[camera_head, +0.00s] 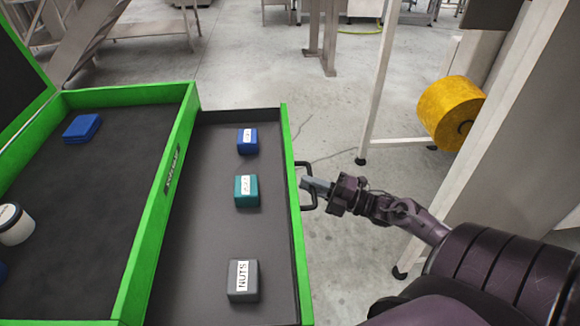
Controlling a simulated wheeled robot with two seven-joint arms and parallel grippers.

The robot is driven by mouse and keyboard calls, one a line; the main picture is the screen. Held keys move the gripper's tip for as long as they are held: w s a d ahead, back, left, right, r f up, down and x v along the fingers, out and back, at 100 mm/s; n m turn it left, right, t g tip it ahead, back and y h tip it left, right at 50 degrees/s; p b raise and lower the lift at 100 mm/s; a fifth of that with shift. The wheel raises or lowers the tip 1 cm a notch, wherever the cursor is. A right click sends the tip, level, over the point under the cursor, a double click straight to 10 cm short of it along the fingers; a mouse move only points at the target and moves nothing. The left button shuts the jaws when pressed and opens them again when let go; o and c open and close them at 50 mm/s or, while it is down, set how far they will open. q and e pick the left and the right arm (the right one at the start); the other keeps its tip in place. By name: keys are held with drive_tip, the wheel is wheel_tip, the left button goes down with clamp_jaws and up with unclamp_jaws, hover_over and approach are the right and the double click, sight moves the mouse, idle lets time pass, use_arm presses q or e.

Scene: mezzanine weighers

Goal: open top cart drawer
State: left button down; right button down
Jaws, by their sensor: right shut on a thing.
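The green cart (150,232) fills the left of the head view. Its top drawer (292,190) stands pulled out to the right, with a dark floor and a green front edge. A dark handle (303,165) sits on the outside of that front. My right gripper (312,188) comes in from the right and is shut on the handle. Inside the drawer are a small blue box (247,141), a teal box (247,191) and a grey box labelled NUTS (243,281). My left gripper is not in view.
On the cart top lie a blue block (82,128) and a white, dark-lidded container (14,224). A metal frame with a yellow roll (450,112) stands at the right. Concrete floor (260,62) is open behind the drawer.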

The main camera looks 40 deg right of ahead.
drive_tip(key=shift+s+d, duration=0.7)
drive_tip(key=shift+d, duration=0.3)
drive_tip(key=c, duration=1.5)
unclamp_jaws()
drive_tip(key=shift+o, duration=0.2)
drive_tip(key=b+v, duration=0.1)
drive_tip(key=v, duration=0.6)
drive_tip(key=shift+s+d, duration=0.25)
drive_tip(key=shift+s, duration=0.05)
drive_tip(key=shift+f, duration=0.1)
